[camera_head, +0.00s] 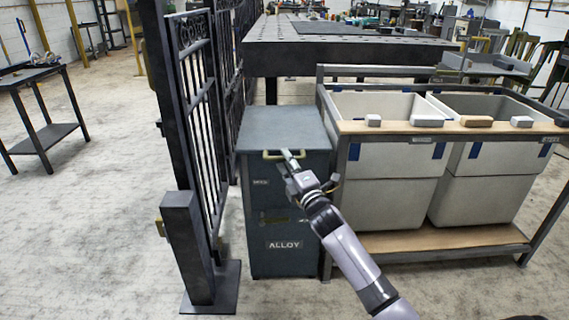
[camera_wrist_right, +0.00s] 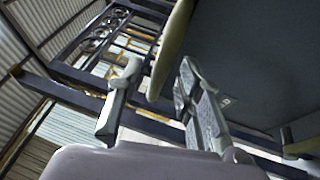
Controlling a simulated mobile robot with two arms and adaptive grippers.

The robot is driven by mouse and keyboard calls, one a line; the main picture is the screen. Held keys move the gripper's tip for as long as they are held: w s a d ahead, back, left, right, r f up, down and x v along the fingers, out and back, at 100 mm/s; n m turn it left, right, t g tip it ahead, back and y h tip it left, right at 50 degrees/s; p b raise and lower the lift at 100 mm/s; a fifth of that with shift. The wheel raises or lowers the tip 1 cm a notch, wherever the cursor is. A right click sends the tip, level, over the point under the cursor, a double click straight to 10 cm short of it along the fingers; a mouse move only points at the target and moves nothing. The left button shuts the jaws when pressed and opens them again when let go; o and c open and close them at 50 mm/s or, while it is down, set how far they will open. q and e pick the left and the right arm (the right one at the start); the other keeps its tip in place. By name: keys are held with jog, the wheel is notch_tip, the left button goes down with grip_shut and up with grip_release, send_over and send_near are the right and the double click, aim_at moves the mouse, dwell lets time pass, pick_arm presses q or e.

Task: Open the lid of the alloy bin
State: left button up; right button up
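The alloy bin (camera_head: 285,215) is a dark blue-grey cabinet labelled ALLOY, standing between the iron gate and a wooden-topped bench. Its flat lid (camera_head: 283,122) is closed. A pale brass handle (camera_head: 270,155) runs along the lid's front edge; it also shows in the right wrist view (camera_wrist_right: 172,45). My right gripper (camera_head: 291,160) is at the handle, reaching in from the front right. In the right wrist view my right gripper (camera_wrist_right: 160,75) has its fingers apart, with the handle's end between them and gaps beside it. My left gripper is not in view.
The black iron gate (camera_head: 203,120) and its post (camera_head: 187,245) stand close left of the bin. The bench (camera_head: 400,128) with two large pale bins (camera_head: 383,180) adjoins it on the right. A dark metal table (camera_head: 340,50) is behind.

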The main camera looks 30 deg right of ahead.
jog(key=shift+x, duration=0.95)
jog(key=shift+c, duration=0.5)
grip_shut()
